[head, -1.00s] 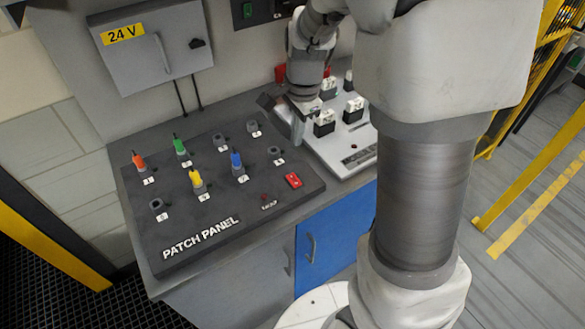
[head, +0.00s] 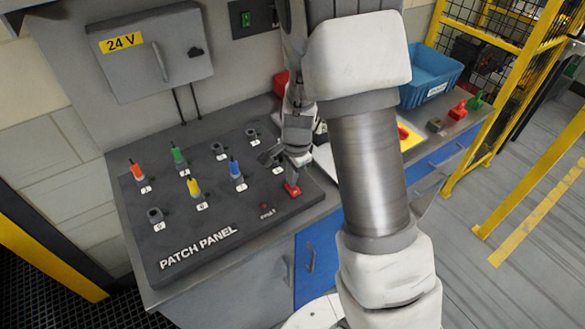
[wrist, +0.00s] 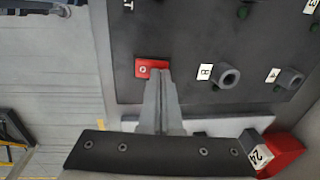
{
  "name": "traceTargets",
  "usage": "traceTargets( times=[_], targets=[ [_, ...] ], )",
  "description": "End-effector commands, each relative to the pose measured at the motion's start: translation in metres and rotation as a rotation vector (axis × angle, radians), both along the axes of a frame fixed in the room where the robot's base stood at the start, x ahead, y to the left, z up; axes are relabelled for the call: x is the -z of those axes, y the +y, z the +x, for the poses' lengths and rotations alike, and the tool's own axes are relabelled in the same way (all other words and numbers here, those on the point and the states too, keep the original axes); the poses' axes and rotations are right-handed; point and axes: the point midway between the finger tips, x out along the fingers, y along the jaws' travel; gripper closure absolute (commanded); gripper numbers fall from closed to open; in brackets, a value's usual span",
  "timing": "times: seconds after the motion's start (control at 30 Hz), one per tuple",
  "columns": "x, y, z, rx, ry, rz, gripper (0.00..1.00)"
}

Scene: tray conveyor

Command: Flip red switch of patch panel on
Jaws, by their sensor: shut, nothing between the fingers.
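The patch panel (head: 225,218) is a dark sloped board with orange, green, yellow and blue plugs in numbered sockets. Its red switch (head: 291,190) sits at the lower right of the board, right of a small dark red lamp (head: 265,207). My gripper (head: 290,179) is shut and empty, its fingertips at the upper side of the switch. In the wrist view the red switch (wrist: 144,68) lies at the tips of my gripper (wrist: 162,76), which cover its right part. I cannot tell whether the fingertips touch it.
A 24 V cabinet (head: 155,52) hangs on the wall behind. A blue bin (head: 428,78) and several small coloured parts stand on the counter at right. Beyond the counter's right end is a yellow fence (head: 492,90). The front strip of the board is clear.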

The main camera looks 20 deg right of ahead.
Motion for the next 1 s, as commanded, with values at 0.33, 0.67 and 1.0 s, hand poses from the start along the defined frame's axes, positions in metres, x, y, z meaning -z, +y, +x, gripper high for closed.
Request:
traceTargets(
  times=[0.33,0.67,1.0],
  targets=[
    [0.004,0.000,0.001,-0.001,-0.001,0.000,1.00],
    [0.010,0.001,0.002,-0.001,0.003,-0.001,1.00],
    [0.010,-0.002,-0.007,-0.001,0.008,-0.001,1.00]
  ],
)
